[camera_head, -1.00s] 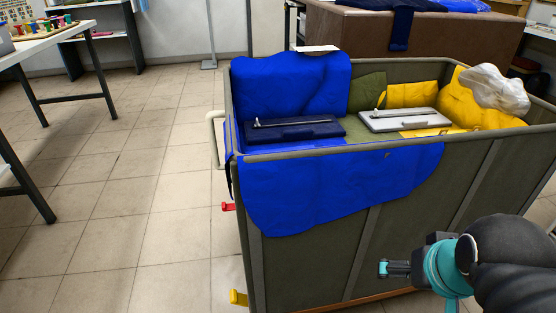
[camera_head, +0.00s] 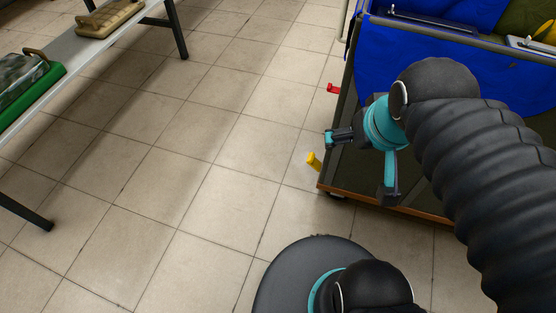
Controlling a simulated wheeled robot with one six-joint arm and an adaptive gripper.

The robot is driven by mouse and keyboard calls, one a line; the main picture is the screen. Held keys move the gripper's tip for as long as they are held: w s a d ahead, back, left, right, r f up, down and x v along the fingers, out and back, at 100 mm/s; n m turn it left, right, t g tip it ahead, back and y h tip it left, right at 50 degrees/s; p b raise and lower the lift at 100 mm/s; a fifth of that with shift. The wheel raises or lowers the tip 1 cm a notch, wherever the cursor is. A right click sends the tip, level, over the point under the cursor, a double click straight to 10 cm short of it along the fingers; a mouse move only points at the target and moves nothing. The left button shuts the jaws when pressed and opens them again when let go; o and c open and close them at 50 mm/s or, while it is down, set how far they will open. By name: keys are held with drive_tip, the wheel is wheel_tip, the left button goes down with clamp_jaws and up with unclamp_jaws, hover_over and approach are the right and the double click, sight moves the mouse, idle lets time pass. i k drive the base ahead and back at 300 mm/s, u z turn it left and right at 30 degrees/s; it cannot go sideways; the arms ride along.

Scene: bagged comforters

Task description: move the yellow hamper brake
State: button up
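The yellow hamper brake (camera_head: 314,161) is a small yellow pedal sticking out to the left at the low near corner of the hamper (camera_head: 352,180). It is fully visible and looks upright with a slight tilt. My gripper (camera_head: 359,167) is just right of the brake in the picture, in front of the hamper's side. Its two teal-and-black fingers are spread wide, one towards the left and one downward, with nothing between them. A gap shows between the left finger and the brake; the depth between them is hard to tell.
A red brake (camera_head: 333,88) sticks out farther back on the hamper. A blue cloth (camera_head: 400,60) hangs over its side. A table (camera_head: 82,52) with bagged items stands at the left. The tiled floor (camera_head: 180,160) between is clear.

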sight(312, 161)
drive_tip(key=u, duration=0.05)
drive_tip(key=k, duration=1.25)
drive_tip(key=u, duration=0.7)
drive_tip(key=i, duration=1.75)
drive_tip(key=z, duration=0.4)
